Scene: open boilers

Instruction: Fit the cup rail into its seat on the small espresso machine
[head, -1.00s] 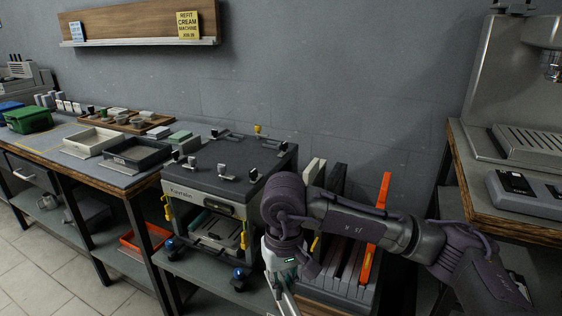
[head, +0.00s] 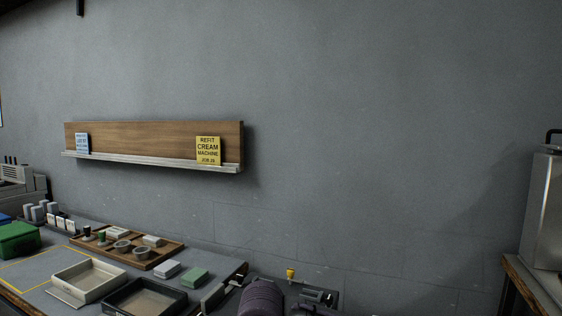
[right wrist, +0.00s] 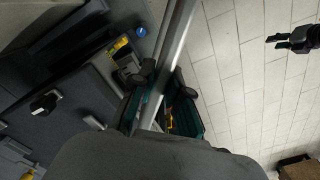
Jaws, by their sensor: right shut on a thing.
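In the right wrist view my right gripper (right wrist: 160,88) is shut on a long silver bar, which looks like the cup rail (right wrist: 175,40). The rail runs up out of the picture, so its far end is hidden. Beside it on the left is a dark panel with knobs, seemingly the small espresso machine (right wrist: 75,85). Whether the rail touches it I cannot tell. In the head view only the machine's back top edge (head: 318,297) shows at the bottom. A dark gripper, seemingly my left one (right wrist: 279,41), hangs over the floor with its fingers apart and empty.
Left of the machine in the head view are a dark tray (head: 143,300), a cream tray (head: 88,279), a wooden parts tray (head: 128,248) and a green box (head: 18,238). A wall shelf (head: 155,146) holds two note cards. A metal machine (head: 543,212) stands at right.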

